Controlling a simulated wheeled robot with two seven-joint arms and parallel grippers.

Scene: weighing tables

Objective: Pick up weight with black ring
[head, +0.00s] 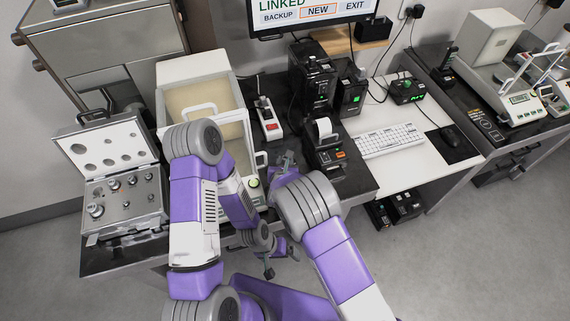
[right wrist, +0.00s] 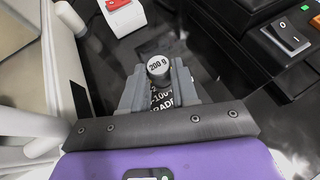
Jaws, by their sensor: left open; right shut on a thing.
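In the right wrist view, a small silver weight (right wrist: 158,68) marked "200 g" stands between the fingertips of my right gripper (right wrist: 158,82), which is shut on it. In the head view my right gripper (head: 284,161) is over the dark table, right of the white balance box, and the weight is too small to make out there. My left gripper (head: 283,258) is open and empty, low in front of the table edge.
An open weight case (head: 125,222) with several silver weights stands at the left. Dark surface shows around the held weight.

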